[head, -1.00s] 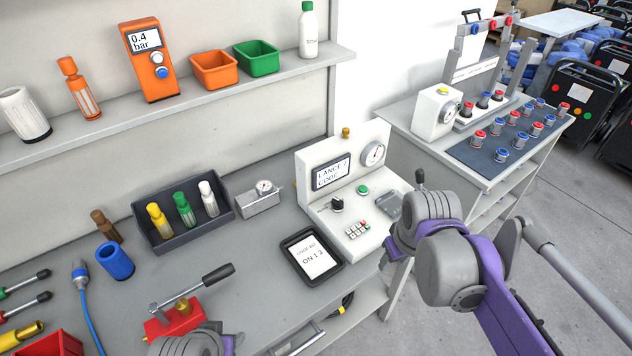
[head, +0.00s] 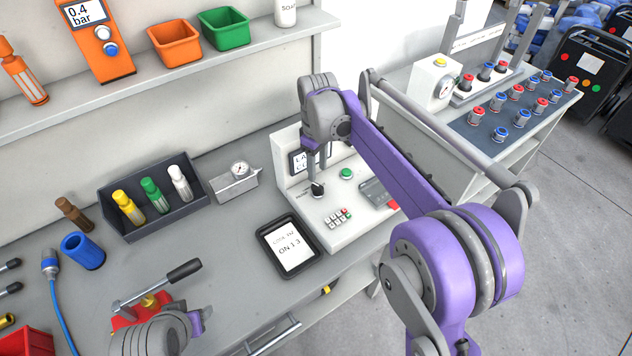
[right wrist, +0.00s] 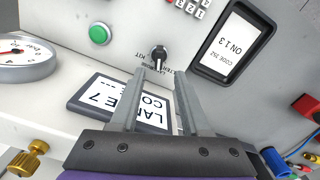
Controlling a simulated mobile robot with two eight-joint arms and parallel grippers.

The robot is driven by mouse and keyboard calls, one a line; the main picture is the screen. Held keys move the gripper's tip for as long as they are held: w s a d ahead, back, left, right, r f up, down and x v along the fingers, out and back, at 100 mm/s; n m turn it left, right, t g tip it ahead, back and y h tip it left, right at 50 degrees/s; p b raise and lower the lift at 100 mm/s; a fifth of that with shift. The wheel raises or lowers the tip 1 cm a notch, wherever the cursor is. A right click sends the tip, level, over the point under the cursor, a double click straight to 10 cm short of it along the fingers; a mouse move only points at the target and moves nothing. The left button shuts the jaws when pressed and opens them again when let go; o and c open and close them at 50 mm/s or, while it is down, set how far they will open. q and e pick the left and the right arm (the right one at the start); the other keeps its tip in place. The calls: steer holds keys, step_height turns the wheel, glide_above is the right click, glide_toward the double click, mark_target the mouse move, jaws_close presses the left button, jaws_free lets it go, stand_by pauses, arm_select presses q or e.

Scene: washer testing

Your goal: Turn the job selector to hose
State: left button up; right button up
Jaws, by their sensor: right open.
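The job selector is a small black knob (head: 317,189) on the sloping panel of the white console (head: 340,221). In the right wrist view the knob (right wrist: 159,55) lies just beyond the fingertips, with small lettering around it; I cannot tell which label it points to. My right gripper (head: 318,178) is open and reaches down over the knob. In the right wrist view its two fingers (right wrist: 160,75) are apart, with nothing between them. The display (right wrist: 112,101) is partly hidden by a finger. My left gripper (head: 195,325) is low at the left; its jaws are unclear.
A green button (head: 346,173) and a keypad (head: 338,219) sit beside the knob. A gauge (right wrist: 25,58) is on the console. A red-based lever device (head: 125,311) stands near my left arm.

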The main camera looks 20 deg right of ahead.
mark_target(318, 185)
step_height(318, 185, down, 7)
steer(key=shift+w+r, duration=0.1)
stand_by(0.3)
jaws_close()
